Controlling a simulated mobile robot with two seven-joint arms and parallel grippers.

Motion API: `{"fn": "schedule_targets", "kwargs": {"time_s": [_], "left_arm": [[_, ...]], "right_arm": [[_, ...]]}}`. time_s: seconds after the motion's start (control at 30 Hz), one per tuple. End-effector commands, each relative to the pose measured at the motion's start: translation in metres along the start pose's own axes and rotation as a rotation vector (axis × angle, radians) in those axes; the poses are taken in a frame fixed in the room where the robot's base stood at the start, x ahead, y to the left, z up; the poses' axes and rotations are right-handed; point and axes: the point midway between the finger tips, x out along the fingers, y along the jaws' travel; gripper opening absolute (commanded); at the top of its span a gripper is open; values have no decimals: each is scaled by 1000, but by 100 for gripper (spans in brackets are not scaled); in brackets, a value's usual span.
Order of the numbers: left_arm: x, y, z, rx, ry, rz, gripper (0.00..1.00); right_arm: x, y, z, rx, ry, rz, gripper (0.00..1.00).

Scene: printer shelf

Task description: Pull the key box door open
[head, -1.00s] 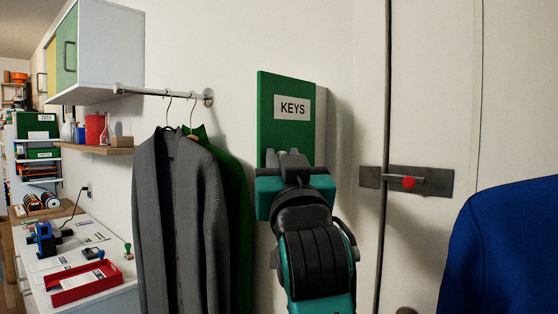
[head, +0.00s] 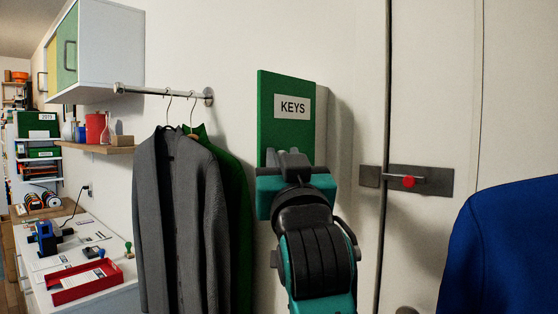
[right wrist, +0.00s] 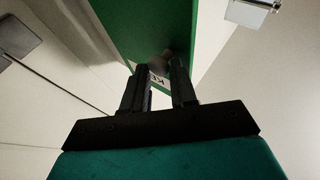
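The key box (head: 287,130) is on the wall, with a green door and a white label reading KEYS (head: 292,107). Its door looks closed or nearly so; I cannot tell exactly. My right gripper (head: 286,160) is at the lower part of the door and hides that area in the head view. In the right wrist view my right gripper (right wrist: 160,72) has its two dark fingers on either side of a small grey knob (right wrist: 160,60) on the green door (right wrist: 140,25). The knob fills the gap between the fingertips. My left gripper is not in view.
A grey jacket (head: 180,220) and a green one hang from a rail (head: 165,93) to the left. A door latch with a red knob (head: 409,182) is at the right. A blue garment (head: 505,250) fills the lower right. A desk with a red tray (head: 85,285) stands far left.

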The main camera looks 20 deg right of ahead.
Motion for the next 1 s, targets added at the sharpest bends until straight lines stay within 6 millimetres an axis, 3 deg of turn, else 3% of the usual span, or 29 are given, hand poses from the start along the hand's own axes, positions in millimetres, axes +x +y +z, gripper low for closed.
{"fn": "schedule_targets", "kwargs": {"time_s": [0.03,0.27,0.57,0.77,1.0], "left_arm": [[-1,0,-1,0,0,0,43],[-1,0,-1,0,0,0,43],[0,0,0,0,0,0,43],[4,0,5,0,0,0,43],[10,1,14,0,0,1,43]], "right_arm": [[3,17,-8,-13,22,48,29],[3,17,-7,-10,21,48,51],[1,16,-7,-8,21,47,51],[-24,14,-3,-5,15,42,51],[-75,7,-1,-5,9,30,51]]}}
